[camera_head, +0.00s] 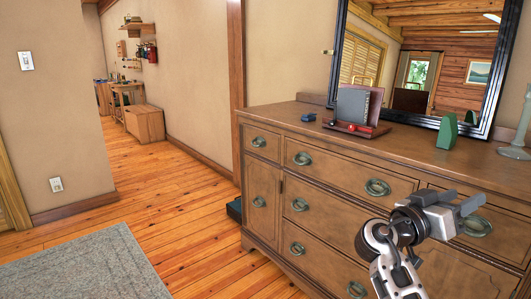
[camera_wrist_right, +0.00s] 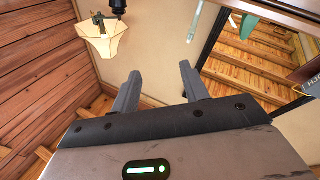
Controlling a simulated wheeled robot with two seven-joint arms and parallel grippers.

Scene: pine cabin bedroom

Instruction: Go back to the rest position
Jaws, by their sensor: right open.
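My right gripper (camera_head: 472,208) is raised in front of the dresser (camera_head: 335,180), at the lower right of the head view. In the right wrist view the two fingers of this gripper (camera_wrist_right: 158,84) stand apart with nothing between them. In the head view the gripper overlaps the upper drawers; I cannot tell the exact gap to the dresser front. My left gripper is not in view.
On the dresser top are a small blue item (camera_head: 309,117), a reddish tray (camera_head: 357,130) with a grey upright panel, and a green object (camera_head: 447,131). A framed mirror (camera_head: 400,75) stands behind. Wood floor (camera_head: 165,205) and a grey rug (camera_head: 90,268) lie left.

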